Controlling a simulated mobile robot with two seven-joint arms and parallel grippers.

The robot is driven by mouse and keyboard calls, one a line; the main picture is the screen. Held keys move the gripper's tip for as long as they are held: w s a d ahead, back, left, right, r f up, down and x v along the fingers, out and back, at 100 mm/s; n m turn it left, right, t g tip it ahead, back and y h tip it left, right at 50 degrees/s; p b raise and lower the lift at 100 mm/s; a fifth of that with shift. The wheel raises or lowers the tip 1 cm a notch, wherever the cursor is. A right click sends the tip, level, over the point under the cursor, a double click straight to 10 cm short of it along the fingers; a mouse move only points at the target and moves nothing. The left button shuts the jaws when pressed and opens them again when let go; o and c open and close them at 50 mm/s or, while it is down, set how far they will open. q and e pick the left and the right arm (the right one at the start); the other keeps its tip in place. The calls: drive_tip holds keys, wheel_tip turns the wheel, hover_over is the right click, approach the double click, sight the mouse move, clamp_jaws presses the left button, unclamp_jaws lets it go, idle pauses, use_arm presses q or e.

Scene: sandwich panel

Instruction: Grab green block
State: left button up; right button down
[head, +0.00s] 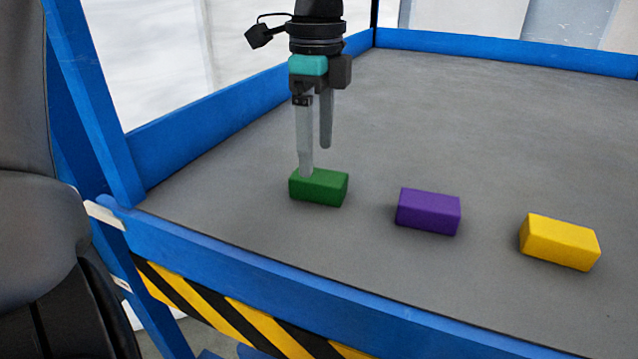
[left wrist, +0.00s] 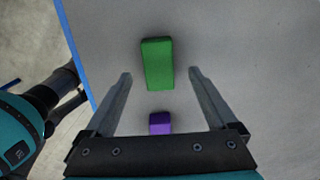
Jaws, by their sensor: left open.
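The green block (head: 319,189) lies on the grey table top (head: 480,120), near the table's left front corner. In the left wrist view the green block (left wrist: 157,64) sits ahead of the fingertips, roughly centred between them. My left gripper (head: 316,160) is open and points down, just above and behind the green block in the head view. It also shows in the left wrist view (left wrist: 160,74), with its two fingers apart and nothing between them. Contact with the block cannot be told. My right gripper is not in view.
A purple block (head: 428,211) lies right of the green one, and a yellow block (head: 559,242) further right. The purple block also shows in the left wrist view (left wrist: 160,123). Blue raised rims (head: 290,264) edge the table. The table behind the blocks is clear.

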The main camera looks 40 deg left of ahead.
sight(318, 175)
use_arm(q)
drive_tip(key=shift+d+f+p, duration=0.2)
drive_tip(key=shift+f+p, duration=0.3)
drive_tip(key=shift+f, duration=2.2)
drive_tip(key=shift+c, duration=0.3)
clamp_jaws()
